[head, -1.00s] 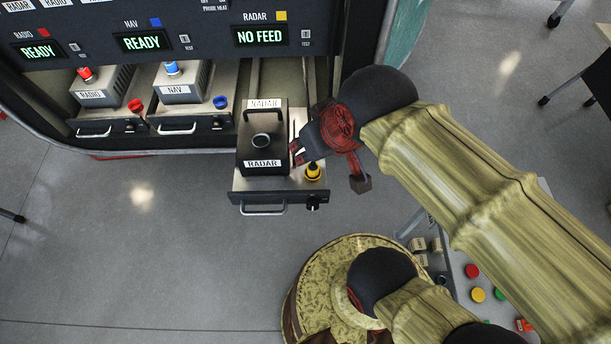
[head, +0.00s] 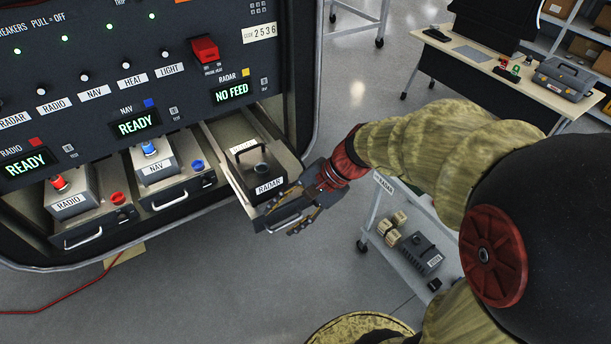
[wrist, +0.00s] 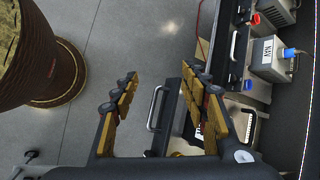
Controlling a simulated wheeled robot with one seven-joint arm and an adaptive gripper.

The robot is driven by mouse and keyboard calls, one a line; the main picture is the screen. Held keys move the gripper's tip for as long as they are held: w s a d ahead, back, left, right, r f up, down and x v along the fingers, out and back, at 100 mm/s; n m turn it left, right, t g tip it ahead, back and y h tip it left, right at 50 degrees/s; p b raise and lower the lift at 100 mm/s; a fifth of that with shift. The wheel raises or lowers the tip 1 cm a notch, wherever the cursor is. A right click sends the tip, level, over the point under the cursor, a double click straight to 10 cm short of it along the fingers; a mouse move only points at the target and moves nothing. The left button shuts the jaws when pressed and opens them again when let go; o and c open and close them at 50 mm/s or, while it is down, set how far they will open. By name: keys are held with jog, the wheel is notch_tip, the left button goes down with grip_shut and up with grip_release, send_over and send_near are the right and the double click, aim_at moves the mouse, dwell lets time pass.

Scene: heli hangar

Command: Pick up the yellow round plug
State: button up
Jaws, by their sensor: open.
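The open RADAR drawer (head: 222,161) holds a black box labelled RADAR (head: 255,172). My gripper (head: 281,220) is open, over the front right of this drawer by its handle, pointing left. In the wrist view its two fingers (wrist: 157,82) are spread apart with nothing between them; the drawer handle (wrist: 155,108) shows beyond and below the gap. The yellow round plug is not visible in the head view, where my gripper covers that part of the drawer. A small yellow patch (wrist: 178,154) low in the wrist view may be the plug, mostly hidden by the gripper body.
The NAV drawer (head: 178,192) and RADIO drawer (head: 95,222) stand to the left under the panel (head: 80,65). A low cart (head: 392,268) with several small blocks stands right of the drawer. A table (head: 480,70) stands at the back right.

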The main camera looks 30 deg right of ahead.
jog(key=w+d+f+m+t+p, duration=0.1)
jog(key=w+d+f+m+t, duration=0.25)
jog(key=d+m, duration=0.3)
jog(key=w+d+f+m+t+p, duration=0.1)
jog(key=w+d+f+m+t, duration=0.1)
jog(key=w+d+m, duration=0.4)
jog(key=w+d+f+m+t+p, duration=0.1)
jog(key=d+f+m+t, duration=0.2)
jog(key=d+m, duration=0.35)
jog(key=shift+n, duration=0.9)
jog(key=x, duration=0.2)
jog(key=d+b+x, duration=0.1)
jog(key=x, duration=0.2)
jog(key=shift+w+a+f, duration=0.15)
jog(key=shift+w+f, duration=0.05)
jog(key=shift+w, duration=0.3)
jog(key=shift+w+a+f, duration=0.15)
jog(key=shift+w, duration=0.3)
jog(key=shift+c, duration=0.4)
grip_shut()
